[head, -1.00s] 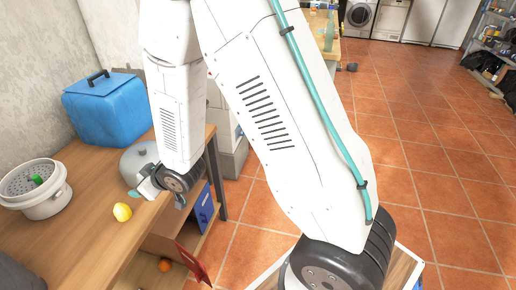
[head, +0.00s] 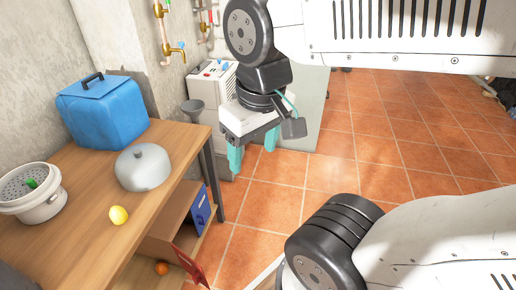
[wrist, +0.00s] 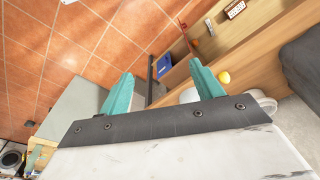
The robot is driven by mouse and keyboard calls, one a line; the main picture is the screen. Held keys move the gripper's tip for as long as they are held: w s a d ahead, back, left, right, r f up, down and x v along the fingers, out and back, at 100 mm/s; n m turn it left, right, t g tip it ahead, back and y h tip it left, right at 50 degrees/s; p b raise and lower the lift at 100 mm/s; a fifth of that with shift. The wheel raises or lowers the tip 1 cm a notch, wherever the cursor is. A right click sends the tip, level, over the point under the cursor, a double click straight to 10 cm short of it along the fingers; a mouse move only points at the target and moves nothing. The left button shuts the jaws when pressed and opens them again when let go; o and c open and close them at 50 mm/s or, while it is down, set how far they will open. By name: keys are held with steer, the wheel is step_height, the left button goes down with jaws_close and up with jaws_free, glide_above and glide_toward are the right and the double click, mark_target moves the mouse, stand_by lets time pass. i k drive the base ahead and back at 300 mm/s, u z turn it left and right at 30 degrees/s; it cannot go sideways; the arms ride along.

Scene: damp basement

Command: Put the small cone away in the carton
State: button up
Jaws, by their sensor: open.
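My gripper (head: 253,148) is open and empty, its two teal fingers pointing down over the floor to the right of the wooden table (head: 95,170). In the wrist view my gripper (wrist: 161,70) also shows nothing between its fingers. I cannot make out a small cone for certain in either view. I see no clear carton; a brown box-like part (head: 168,232) shows under the tabletop.
The table bears a blue cooler (head: 103,112), a grey dome (head: 143,167), a white strainer pot (head: 34,195) and a lemon (head: 118,215). Below are an orange (head: 162,268) and a blue binder (head: 201,208). A grey-white machine (head: 212,85) stands behind. The tiled floor (head: 330,170) at right is clear.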

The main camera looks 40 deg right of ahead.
mark_target(185, 250)
steer(key=u, duration=0.15)
steer(key=k, duration=0.45)
steer(key=u, duration=1.65)
steer(key=i, duration=1.05)
steer(key=z, duration=0.8)
